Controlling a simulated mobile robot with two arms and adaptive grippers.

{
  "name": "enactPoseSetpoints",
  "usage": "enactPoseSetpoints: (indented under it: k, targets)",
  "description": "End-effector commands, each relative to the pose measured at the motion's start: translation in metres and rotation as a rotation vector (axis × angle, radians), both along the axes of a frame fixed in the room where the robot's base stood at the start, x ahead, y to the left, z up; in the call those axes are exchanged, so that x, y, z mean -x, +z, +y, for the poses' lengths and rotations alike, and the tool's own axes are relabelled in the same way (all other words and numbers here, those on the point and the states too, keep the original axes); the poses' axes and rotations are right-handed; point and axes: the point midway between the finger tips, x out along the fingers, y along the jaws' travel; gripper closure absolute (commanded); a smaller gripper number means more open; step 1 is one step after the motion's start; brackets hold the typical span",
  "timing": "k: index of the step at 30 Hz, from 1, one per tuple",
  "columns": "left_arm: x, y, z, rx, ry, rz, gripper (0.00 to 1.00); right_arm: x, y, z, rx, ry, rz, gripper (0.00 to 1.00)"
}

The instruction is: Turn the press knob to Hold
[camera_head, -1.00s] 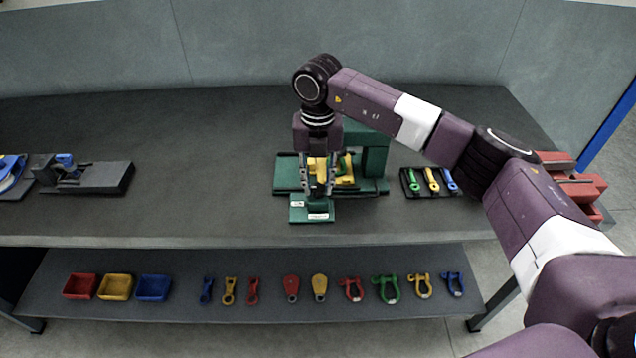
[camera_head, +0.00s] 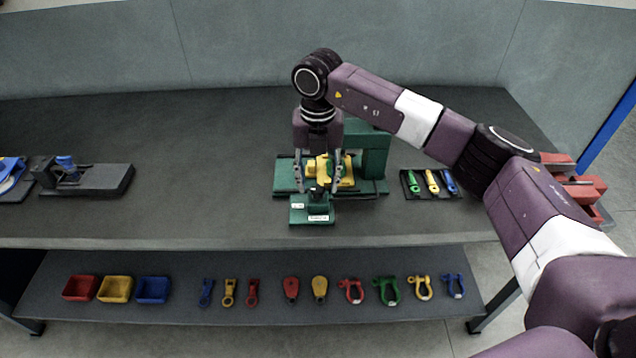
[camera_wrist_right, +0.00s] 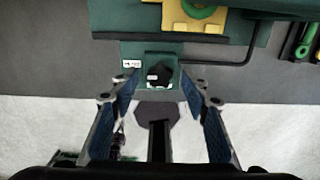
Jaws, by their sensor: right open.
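The green press (camera_head: 375,158) stands on the bench with yellow parts (camera_head: 343,176) on its base. Its small green control box (camera_head: 298,216) with white labels is at the front. The dark knob (camera_head: 317,194) sits on top of this box; in the right wrist view the black knob (camera_wrist_right: 158,74) shows with a small white mark at its left. My right gripper (camera_head: 318,190) is open and points down over the knob. In the wrist view its fingers (camera_wrist_right: 160,90) are spread on both sides of the knob and hold nothing. The label words are too small to read. My left gripper is not in view.
A rack of green, yellow and blue tools (camera_head: 406,186) lies right of the press. A red vise-like device (camera_head: 585,188) is at the far right. A dark fixture (camera_head: 105,180) stands at the left. Coloured bins (camera_head: 115,289) and shackles fill the lower shelf.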

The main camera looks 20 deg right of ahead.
Motion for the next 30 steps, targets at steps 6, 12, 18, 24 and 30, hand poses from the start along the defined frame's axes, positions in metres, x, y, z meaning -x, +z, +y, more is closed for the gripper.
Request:
enactPoseSetpoints:
  k: [6, 12, 18, 24, 30]
  targets:
    - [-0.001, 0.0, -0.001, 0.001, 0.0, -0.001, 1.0, -0.002, 0.047, 0.0, -0.001, -0.001, -0.007, 0.57]
    - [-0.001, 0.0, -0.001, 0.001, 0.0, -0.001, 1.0, -0.001, 0.085, 0.0, 0.0, 0.0, -0.005, 0.57]
    - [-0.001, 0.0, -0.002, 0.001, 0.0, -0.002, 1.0, -0.001, 0.105, -0.001, 0.0, -0.001, -0.004, 0.57]
    - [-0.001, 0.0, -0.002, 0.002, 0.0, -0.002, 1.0, 0.0, 0.108, -0.001, 0.001, -0.001, -0.002, 0.57]
    - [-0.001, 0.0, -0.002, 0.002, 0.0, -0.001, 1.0, -0.001, 0.108, -0.001, 0.001, -0.001, -0.002, 0.57]
